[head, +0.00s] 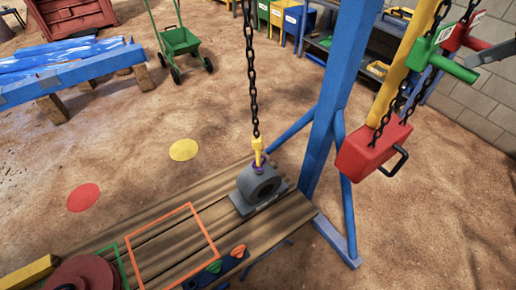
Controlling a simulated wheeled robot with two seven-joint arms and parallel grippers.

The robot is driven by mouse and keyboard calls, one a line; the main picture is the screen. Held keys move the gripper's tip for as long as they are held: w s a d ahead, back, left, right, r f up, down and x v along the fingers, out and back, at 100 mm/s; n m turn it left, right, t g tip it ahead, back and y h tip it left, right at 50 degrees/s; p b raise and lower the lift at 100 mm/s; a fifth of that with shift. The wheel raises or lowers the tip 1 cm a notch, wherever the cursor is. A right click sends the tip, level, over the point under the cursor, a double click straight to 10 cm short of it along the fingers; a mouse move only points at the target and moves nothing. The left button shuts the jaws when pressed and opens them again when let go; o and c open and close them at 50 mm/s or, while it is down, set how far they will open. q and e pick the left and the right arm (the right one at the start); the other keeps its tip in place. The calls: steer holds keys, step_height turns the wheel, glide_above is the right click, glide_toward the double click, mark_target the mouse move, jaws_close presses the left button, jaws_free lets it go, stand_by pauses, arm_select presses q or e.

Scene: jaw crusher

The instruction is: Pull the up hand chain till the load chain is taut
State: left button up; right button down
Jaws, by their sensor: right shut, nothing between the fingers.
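The load chain (250,75) hangs from the top edge of the head view, looking nearly straight, down to a yellow hook (257,146). The hook is at a purple ring (257,167) on top of a grey bearing block (262,186), which rests on wooden planks. I cannot tell whether the load chain bears weight. Dark hand chains (403,100) hang at the upper right, with a green handle (453,67) and a red one (462,36) on them. My right gripper (474,60) is shut and empty at the right edge, close to the green handle's end. My left gripper is out of view.
A blue post (336,95) with braced feet stands right of the block. A red box (372,150) with a black handle hangs by the hand chains. An orange frame (172,246) is marked on the planks (150,235).

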steer(key=s+d, duration=0.1)
steer(key=s, duration=0.1)
steer(key=s+d, duration=0.2)
steer(key=shift+s+r, duration=0.1)
stand_by(0.3)
steer(key=shift+r, duration=0.1)
steer(key=p+v, duration=0.2)
steer(key=v, duration=0.4)
steer(key=shift+r, duration=0.1)
stand_by(3.8)
